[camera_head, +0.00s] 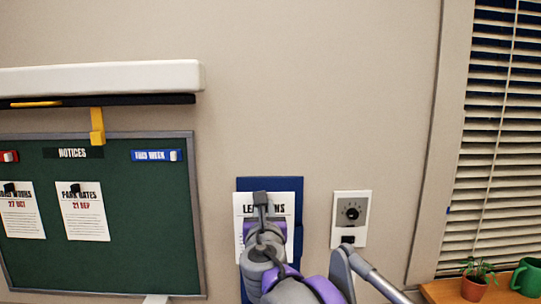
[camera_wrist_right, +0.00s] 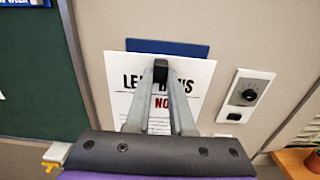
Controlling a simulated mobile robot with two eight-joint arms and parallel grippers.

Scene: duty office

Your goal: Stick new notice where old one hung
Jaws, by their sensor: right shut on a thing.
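A white notice (camera_head: 240,228) with a partly hidden bold heading is in front of a blue panel (camera_head: 298,184) on the wall, right of the board. The notice also shows in the right wrist view (camera_wrist_right: 118,72), with red lettering under the heading. My right gripper (camera_head: 261,197) is shut on the notice at its top middle and covers part of the heading. The green notice board (camera_head: 140,210) carries a PARK GATES notice (camera_head: 83,215) and a partly cut-off notice (camera_head: 22,215) at the left, each under a black fastener. My left gripper is not in view.
A white shelf (camera_head: 100,77) with a yellow bracket (camera_head: 97,128) juts out above the board. A wall dial plate (camera_head: 351,220) is close right of my right arm. A plant (camera_head: 477,275) and a green mug (camera_head: 527,277) stand below the window blinds. The board's right side is bare below its blue label.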

